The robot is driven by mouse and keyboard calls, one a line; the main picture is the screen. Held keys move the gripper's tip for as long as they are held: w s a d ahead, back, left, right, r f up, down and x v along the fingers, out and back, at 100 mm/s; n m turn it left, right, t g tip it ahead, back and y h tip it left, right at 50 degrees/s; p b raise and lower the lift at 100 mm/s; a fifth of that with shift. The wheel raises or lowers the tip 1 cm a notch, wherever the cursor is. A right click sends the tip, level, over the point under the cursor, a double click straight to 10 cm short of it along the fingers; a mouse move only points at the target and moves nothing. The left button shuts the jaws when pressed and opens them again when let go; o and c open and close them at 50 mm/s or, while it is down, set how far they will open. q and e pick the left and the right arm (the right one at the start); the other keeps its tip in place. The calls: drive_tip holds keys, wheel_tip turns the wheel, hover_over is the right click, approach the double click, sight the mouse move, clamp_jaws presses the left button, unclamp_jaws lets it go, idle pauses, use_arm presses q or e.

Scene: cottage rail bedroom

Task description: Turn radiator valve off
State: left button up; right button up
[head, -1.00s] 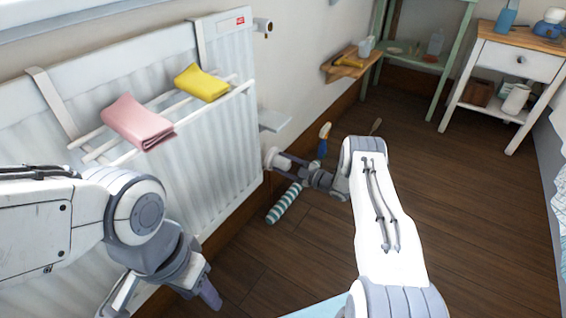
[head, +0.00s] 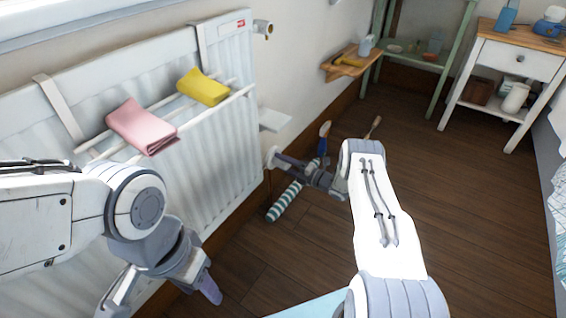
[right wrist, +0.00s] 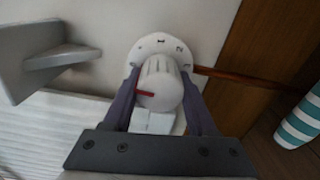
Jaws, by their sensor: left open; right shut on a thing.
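The white radiator (head: 215,150) stands against the wall at the left in the head view. Its valve knob (right wrist: 158,84), white and ribbed with a red pointer line, shows in the right wrist view in front of a round white plate (right wrist: 170,47) with dark marks. The red line points left. My right gripper (right wrist: 158,88) is shut on the knob, one finger on each side. In the head view my right gripper (head: 275,160) is at the radiator's lower right corner, where the knob is mostly hidden. My left gripper (head: 165,300) is open and empty in front of the radiator.
A rack on the radiator holds a pink cloth (head: 142,127) and a yellow cloth (head: 204,87). A small grey shelf (right wrist: 40,55) juts out beside the valve. A striped roll (head: 287,200) lies on the floor near my right gripper.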

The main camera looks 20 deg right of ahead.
drive_tip(key=shift+d+n, duration=0.2)
drive_tip(key=shift+n, duration=0.4)
drive_tip(key=o, duration=1.4)
drive_tip(key=shift+c, duration=0.2)
drive_tip(key=shift+a, duration=0.1)
drive_tip(key=p+v, duration=0.4)
drive_tip(key=v, duration=0.6)
drive_tip(key=shift+s, duration=0.2)
